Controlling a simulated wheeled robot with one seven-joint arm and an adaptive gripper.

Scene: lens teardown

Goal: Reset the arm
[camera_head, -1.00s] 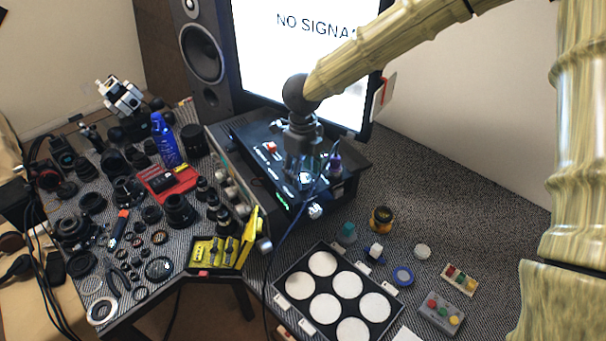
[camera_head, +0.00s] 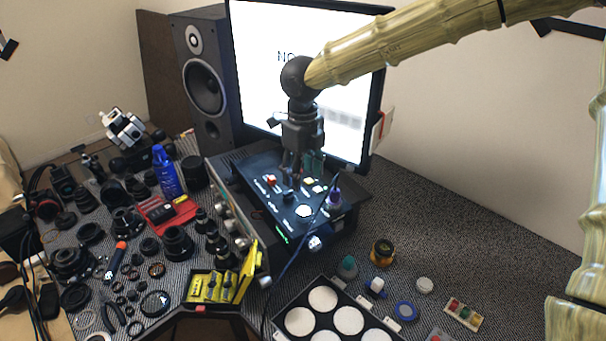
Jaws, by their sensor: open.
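My gripper (camera_head: 296,180) hangs from my bamboo-textured arm and points down, its fingers apart, with nothing seen between them. It is over the top panel of a black control box (camera_head: 285,218) with knobs and lit buttons. Whether the fingertips touch the panel I cannot tell. The gripper and wrist cover part of the monitor (camera_head: 250,75) behind.
A tall speaker (camera_head: 203,85) stands left of the monitor. Many lens parts, a blue bottle (camera_head: 166,172), a red tray (camera_head: 165,213) and a yellow case (camera_head: 212,287) crowd the left. A tray with white discs (camera_head: 348,320) lies in front. Free table lies at right.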

